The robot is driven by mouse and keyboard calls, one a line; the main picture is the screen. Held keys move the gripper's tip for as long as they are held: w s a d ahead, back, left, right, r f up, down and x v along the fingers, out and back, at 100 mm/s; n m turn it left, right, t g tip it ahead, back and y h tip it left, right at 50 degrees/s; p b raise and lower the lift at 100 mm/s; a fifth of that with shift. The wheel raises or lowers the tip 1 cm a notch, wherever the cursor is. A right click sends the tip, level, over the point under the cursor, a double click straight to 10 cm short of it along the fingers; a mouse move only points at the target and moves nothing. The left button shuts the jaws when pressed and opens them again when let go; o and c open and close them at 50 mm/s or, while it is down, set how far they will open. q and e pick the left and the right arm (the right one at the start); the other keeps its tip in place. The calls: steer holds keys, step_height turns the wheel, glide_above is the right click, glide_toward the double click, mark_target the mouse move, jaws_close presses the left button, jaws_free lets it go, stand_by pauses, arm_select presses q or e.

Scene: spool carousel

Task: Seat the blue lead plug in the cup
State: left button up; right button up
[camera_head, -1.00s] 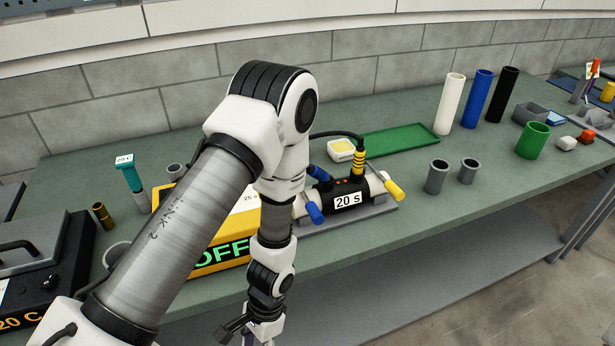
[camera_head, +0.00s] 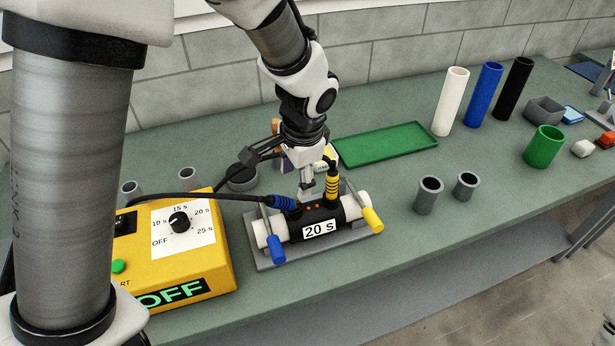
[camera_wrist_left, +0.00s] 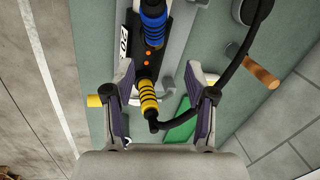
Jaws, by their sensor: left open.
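The blue lead plug (camera_head: 283,202) lies tilted at the left end of the black coupler (camera_head: 311,213), its black cable running to the yellow box. It also shows in the wrist view (camera_wrist_left: 153,25); whether it sits in a terminal cup I cannot tell. The yellow-ringed plug (camera_head: 332,184) stands upright near the coupler's right end. My left gripper (camera_head: 306,190) is over the coupler from behind. In the wrist view its open fingers (camera_wrist_left: 165,105) are either side of the yellow plug (camera_wrist_left: 148,98), apart from it, with the blue plug beyond. Which cup the task means is not clear.
The yellow control box (camera_head: 190,245), reading OFF, stands at left. The coupler sits in a grey cradle (camera_head: 262,262) with blue and yellow clamp handles. Two grey cups (camera_head: 429,194) (camera_head: 467,186) stand at right. A green tray (camera_head: 385,144) and tall tubes are behind.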

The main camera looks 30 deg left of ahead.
mark_target(276, 202)
arm_select(q)
steer(key=shift+w+a+f, duration=0.1)
steer(key=shift+f, duration=0.45)
steer(key=shift+t, duration=0.3)
steer(key=s, duration=0.1)
steer(key=s+a+f, duration=0.1)
steer(key=s, duration=0.1)
steer(key=s+f, duration=0.1)
steer(key=s, duration=0.1)
steer(key=shift+a, duration=0.15)
steer(key=w+f, duration=0.1)
steer(key=f, duration=0.1)
steer(key=w+f, duration=0.1)
steer(key=shift+w+a+f, duration=0.15)
steer(key=shift+w+a, duration=0.1)
steer(key=shift+w, duration=0.25)
steer(key=shift+s+d+r, duration=0.1)
steer(key=shift+s+r, duration=0.25)
steer(key=shift+s, duration=0.4)
jaws_close()
steer(key=shift+w+f, duration=0.15)
steer(key=shift+w, duration=0.1)
arm_select(e)
steer(key=shift+s+r, duration=0.3)
steer(key=shift+s, duration=0.3)
steer(key=shift+s+r, duration=0.25)
steer(key=shift+s, duration=0.3)
